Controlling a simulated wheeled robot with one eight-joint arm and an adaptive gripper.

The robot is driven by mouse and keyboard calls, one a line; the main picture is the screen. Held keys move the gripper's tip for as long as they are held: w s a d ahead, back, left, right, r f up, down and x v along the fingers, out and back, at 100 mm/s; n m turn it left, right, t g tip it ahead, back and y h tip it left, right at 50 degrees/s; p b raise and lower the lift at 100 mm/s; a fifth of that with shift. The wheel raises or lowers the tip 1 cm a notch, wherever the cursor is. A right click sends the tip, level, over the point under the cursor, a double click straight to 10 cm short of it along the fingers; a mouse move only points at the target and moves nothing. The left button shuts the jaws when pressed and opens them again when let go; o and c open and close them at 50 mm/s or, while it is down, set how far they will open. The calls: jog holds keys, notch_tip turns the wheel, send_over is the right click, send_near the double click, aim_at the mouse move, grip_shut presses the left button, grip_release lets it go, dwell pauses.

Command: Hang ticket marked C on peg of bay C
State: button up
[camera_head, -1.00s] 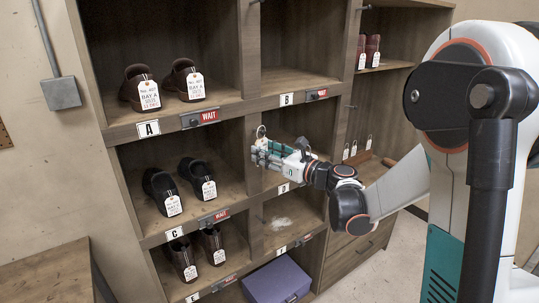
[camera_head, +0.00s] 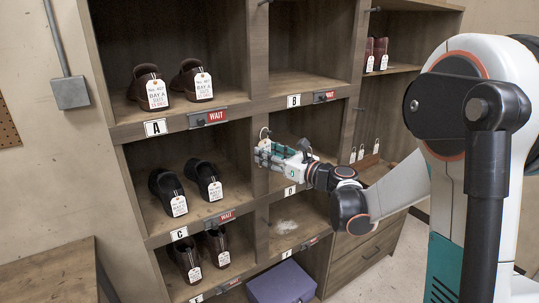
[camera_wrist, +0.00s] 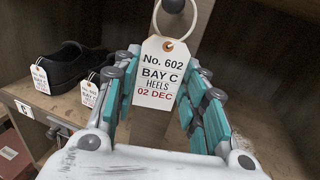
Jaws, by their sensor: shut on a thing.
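The ticket (camera_wrist: 158,78) is white, reads "No. 602 BAY C HEELS 02 DEC", and has a pale ring at its top. My gripper (camera_wrist: 160,95) is shut on it, with teal finger pads on both sides. The dark peg (camera_wrist: 173,5) is at the top of the wrist view on a wooden upright, right by the ring. I cannot tell whether the ring is around it. In the head view my gripper (camera_head: 262,152) is at the upright right of bay C (camera_head: 150,215), whose label C (camera_head: 179,234) is on the shelf edge. The ring (camera_head: 264,133) shows above the gripper.
Black shoes (camera_head: 206,180) with tags stand in bay C, left of the gripper. A red WAIT sign (camera_head: 219,219) is on its shelf edge. Several white tickets (camera_head: 362,152) hang farther right.

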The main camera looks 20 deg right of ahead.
jog(key=o, duration=0.8)
jog(key=shift+o, duration=0.2)
